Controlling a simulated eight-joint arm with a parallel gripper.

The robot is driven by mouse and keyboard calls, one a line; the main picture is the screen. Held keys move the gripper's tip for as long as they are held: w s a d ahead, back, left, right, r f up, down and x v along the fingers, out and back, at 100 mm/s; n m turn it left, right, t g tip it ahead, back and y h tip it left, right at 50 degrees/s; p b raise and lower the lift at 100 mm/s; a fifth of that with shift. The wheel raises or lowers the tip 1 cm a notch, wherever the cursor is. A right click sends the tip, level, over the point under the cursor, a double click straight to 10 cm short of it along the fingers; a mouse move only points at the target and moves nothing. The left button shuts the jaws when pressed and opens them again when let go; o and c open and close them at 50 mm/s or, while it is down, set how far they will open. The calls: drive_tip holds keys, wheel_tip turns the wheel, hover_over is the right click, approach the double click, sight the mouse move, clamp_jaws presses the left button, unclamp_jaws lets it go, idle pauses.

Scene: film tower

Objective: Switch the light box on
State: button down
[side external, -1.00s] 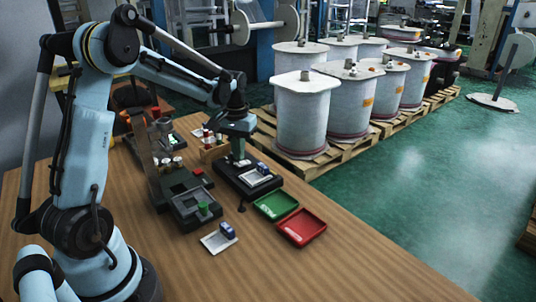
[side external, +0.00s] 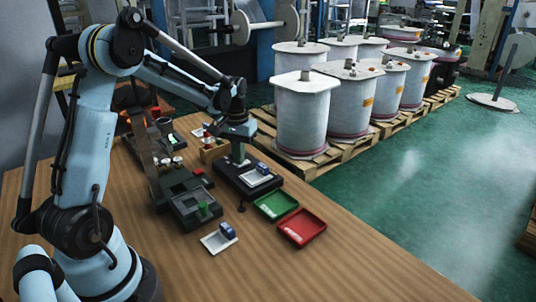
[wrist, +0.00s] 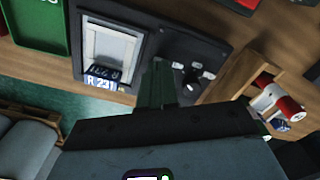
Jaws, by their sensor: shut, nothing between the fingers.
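The light box (side external: 232,180) is a black slab with a pale lit-looking window frame. It lies on the table below my gripper in the side view. In the wrist view the light box (wrist: 215,30) shows its white-framed window (wrist: 113,32) and, right of it, a small dark knob or switch with white marks (wrist: 195,72). A dark piece labelled R 231 (wrist: 102,76) sits at the window's lower edge. My gripper (side external: 238,158) points down, shut and empty, over the box. In the wrist view its closed green fingers (wrist: 158,68) lie between window and knob; contact cannot be told.
A wooden rack (side external: 213,154) stands close behind.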

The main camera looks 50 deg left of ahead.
drive_tip(key=shift+f, duration=0.15)
drive_tip(key=shift+r, duration=3.55)
drive_tip(key=s+d+r+m+t, duration=0.1)
drive_tip(key=s+d+m+t, duration=0.2)
drive_tip(key=d, duration=0.6)
drive_tip(key=s+d+r+m+t, duration=0.1)
drive_tip(key=s+d+m+t, duration=0.2)
drive_tip(key=s+d, duration=0.4)
drive_tip(key=d+t, duration=0.1)
drive_tip(key=d, duration=0.1)
drive_tip(key=shift+s+d+r, duration=0.2)
drive_tip(key=shift+s+d, duration=0.15)
drive_tip(key=shift+d, duration=0.05)
drive_tip(key=shift+a, duration=0.1)
